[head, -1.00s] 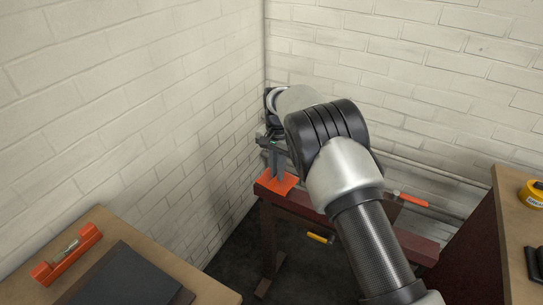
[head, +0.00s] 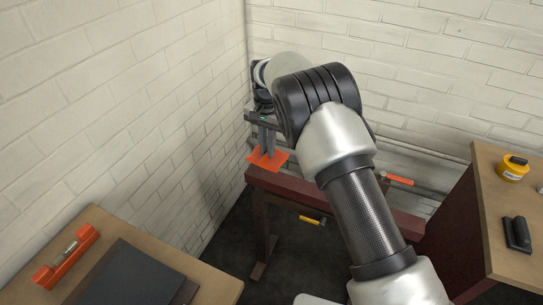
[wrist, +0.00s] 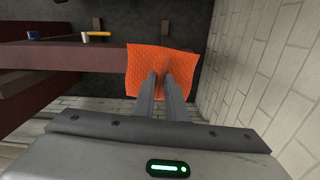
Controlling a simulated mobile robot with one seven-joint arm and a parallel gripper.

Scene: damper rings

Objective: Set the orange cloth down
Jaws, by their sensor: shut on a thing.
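The orange cloth (head: 280,159) is at the left end of a dark red beam (head: 330,194), close to the wall corner. My gripper (head: 267,152) points down with its fingers shut on the cloth. In the wrist view the fingertips (wrist: 162,76) pinch the cloth (wrist: 160,56) near its middle, and it spreads out flat around them. The cloth overlaps the end of the beam (wrist: 75,58) in that view. I cannot tell whether it touches the beam. My arm hides part of the beam in the head view.
A hammer with an orange handle (head: 398,180) is behind the beam at right. A yellow-handled tool (head: 312,220) shows below the beam. An orange level (head: 66,258) lies on the left table. The right cabinet carries a yellow tape roll (head: 513,170) and a black tool (head: 517,235).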

